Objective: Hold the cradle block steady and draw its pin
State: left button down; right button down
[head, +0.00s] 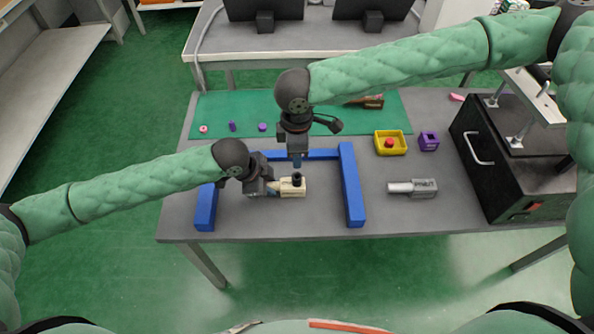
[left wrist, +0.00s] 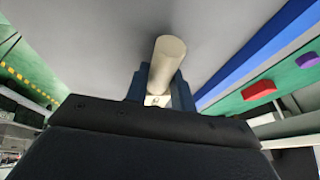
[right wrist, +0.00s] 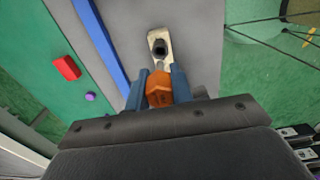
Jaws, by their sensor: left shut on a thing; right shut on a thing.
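The cream cradle block (head: 293,190) lies on the grey table inside the blue bars, with a dark upright collar on top. My left gripper (head: 271,188) is shut on its left end; in the left wrist view a cream rounded part (left wrist: 166,62) sits between the fingers. My right gripper (head: 297,163) points down just above the block. In the right wrist view it is shut on an orange piece (right wrist: 159,93), apparently the pin; the block (right wrist: 158,35) with its dark socket shows beyond. I cannot tell whether the orange piece is still inside the block.
Blue bars (head: 352,188) border the block left, right and behind. To the right lie a grey cylinder tool (head: 413,188), a yellow tray (head: 402,145), a purple holder (head: 429,140) and a black machine (head: 505,165). A green mat (head: 215,112) with small parts lies behind. The front middle is clear.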

pick_arm(q)
jog(key=c, duration=1.1)
grip_release()
pick_arm(e)
jog(key=shift+r, duration=0.1)
pick_arm(q)
jog(key=v, duration=1.2)
